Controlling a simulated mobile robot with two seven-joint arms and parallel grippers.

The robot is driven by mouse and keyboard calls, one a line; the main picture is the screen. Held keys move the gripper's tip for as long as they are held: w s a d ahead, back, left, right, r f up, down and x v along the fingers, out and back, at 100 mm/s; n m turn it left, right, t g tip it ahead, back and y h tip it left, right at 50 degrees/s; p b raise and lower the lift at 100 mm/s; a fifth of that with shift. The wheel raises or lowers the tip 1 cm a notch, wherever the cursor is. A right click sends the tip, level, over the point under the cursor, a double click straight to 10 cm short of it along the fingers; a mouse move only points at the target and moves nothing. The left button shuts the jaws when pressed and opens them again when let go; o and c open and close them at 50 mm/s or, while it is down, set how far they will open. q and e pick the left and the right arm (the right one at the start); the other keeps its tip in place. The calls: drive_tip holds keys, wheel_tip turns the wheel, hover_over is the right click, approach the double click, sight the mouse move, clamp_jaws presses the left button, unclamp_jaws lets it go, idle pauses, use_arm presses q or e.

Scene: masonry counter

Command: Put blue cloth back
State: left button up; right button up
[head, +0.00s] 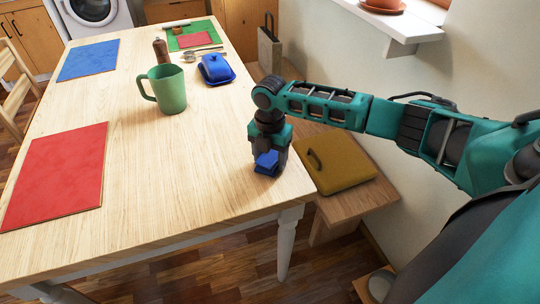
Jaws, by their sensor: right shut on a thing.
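My right gripper (268,158) points down at the right edge of the wooden table. It is shut on a small folded blue piece, which looks like the blue cloth (266,161). The fingers partly hide the cloth, and it is low over the tabletop; I cannot tell whether it touches. My left gripper is not in view.
The table (190,190) also holds a green mug (169,90), blue butter dish (215,69), pepper mill (161,50), red mat (58,172), blue mat (89,59) and green mat (192,34). A yellow lidded thing (333,160) lies on the bench beside it. The table's front middle is clear.

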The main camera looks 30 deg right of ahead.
drive_tip(key=shift+f, duration=0.15)
drive_tip(key=o, duration=1)
wheel_tip(320, 180, up, 12)
drive_tip(key=shift+r+p, duration=0.2)
drive_tip(key=shift+p, duration=0.5)
